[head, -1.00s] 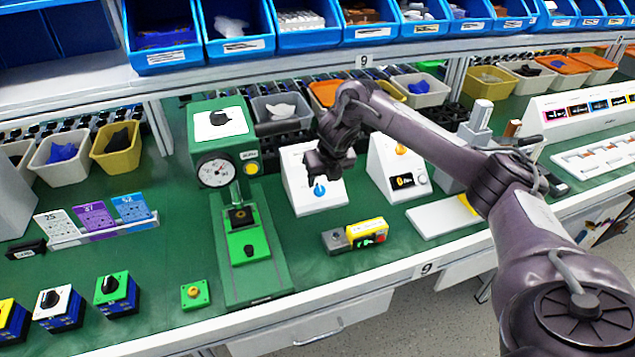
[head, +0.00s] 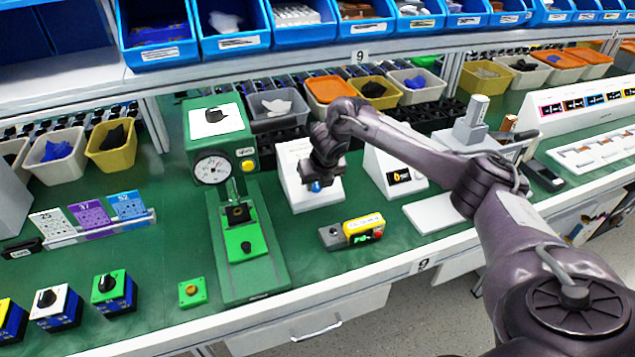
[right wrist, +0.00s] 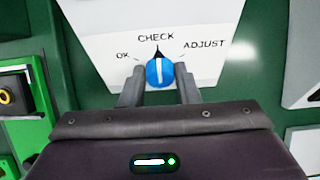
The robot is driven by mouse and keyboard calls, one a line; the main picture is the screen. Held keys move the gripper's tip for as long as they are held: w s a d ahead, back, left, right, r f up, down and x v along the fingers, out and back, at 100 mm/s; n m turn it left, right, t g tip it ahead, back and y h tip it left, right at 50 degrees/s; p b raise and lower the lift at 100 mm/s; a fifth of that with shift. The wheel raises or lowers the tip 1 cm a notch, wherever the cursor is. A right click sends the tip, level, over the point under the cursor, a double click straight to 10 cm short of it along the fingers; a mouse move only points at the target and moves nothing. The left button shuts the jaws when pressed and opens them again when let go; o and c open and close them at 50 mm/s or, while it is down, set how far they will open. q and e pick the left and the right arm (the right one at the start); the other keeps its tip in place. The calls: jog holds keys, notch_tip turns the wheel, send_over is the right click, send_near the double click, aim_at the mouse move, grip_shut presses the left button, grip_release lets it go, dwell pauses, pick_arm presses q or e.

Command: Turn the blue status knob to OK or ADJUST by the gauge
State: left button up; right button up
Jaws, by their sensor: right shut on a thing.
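The blue status knob (right wrist: 159,73) sits on a white sloped panel (right wrist: 100,40) printed OK at left, CHECK at top and ADJUST at right. Its black pointer points up at CHECK. My right gripper (right wrist: 160,86) is shut on the knob, one finger on each side. In the head view the right gripper (head: 322,180) hides most of the blue knob (head: 316,187). The round gauge (head: 213,168) is on the green press to the left of the panel; its reading is too small to tell. My left gripper is not in view.
The green press (head: 250,275) stands left of the panel. A yellow and grey button box (head: 362,226) lies in front of it. A second white panel (head: 398,178) with an orange knob stands to the right. Bins line the back. The green table between press and button box is clear.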

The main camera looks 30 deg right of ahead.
jog(key=shift+m, duration=0.3)
jog(key=shift+d+m+y+p, duration=0.1)
jog(key=shift+m+y+p, duration=0.2)
jog(key=shift+m+p, duration=0.35)
jog(key=m, duration=0.1)
jog(key=m+t+y, duration=0.1)
jog(key=m, duration=0.1)
jog(key=shift+s+d+m+p, duration=0.15)
jog(key=shift+m+p, duration=0.1)
jog(key=shift+p, duration=0.15)
jog(key=m+t+y+p, duration=0.1)
jog(key=m, duration=0.4)
jog(key=shift+s+d+f, duration=0.1)
jog(key=shift+m+t, duration=0.3)
jog(key=shift+m, duration=0.1)
jog(key=o, duration=0.9)
jog(key=shift+o, duration=0.2)
jog(key=shift+s, duration=0.1)
